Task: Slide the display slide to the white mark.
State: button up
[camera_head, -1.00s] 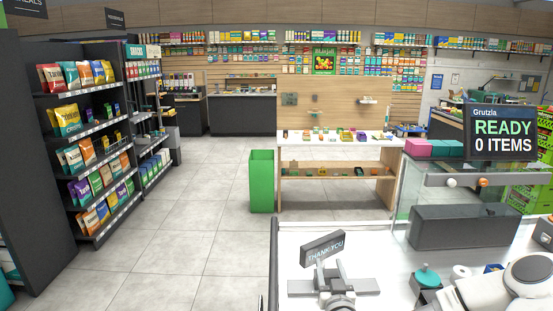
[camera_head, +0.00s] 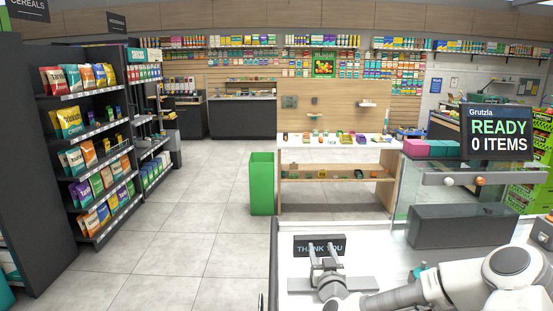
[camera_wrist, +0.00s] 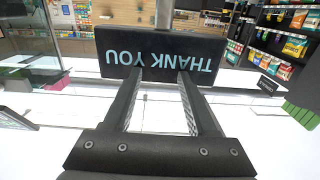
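A grey rail (camera_head: 520,179) runs along the glass case at the right in the head view. It carries a white round piece (camera_head: 449,182) and, to its right, an orange round piece (camera_head: 483,181); I cannot tell for certain which is the slide and which the mark. My gripper (camera_head: 325,251) is far to the left of the rail, low over the counter. In the wrist view its fingers (camera_wrist: 160,76) stand apart with a clear gap. A dark THANK YOU sign (camera_wrist: 160,52) is right at the fingertips; whether they touch it I cannot tell.
The THANK YOU sign also shows in the head view (camera_head: 302,244). A dark box (camera_head: 455,226) stands on the white counter (camera_head: 385,255) below the rail. A screen reading READY 0 ITEMS (camera_head: 498,132) is above the rail. My arm covers the counter's front right.

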jog(key=shift+w+d+r, duration=0.55)
jog(key=shift+w+r, duration=0.1)
jog(key=shift+r, duration=0.1)
jog(key=c, duration=0.5)
jog(key=shift+d, duration=0.1)
jog(key=shift+w+d, duration=0.1)
jog(key=shift+d, duration=0.1)
jog(key=shift+d+t, duration=0.2)
jog(key=shift+t, duration=0.1)
jog(key=o, duration=0.5)
jog(key=s+f, duration=0.1)
jog(key=s, duration=0.5)
jog(key=shift+f+b, duration=0.25)
jog(key=shift+b, duration=0.15)
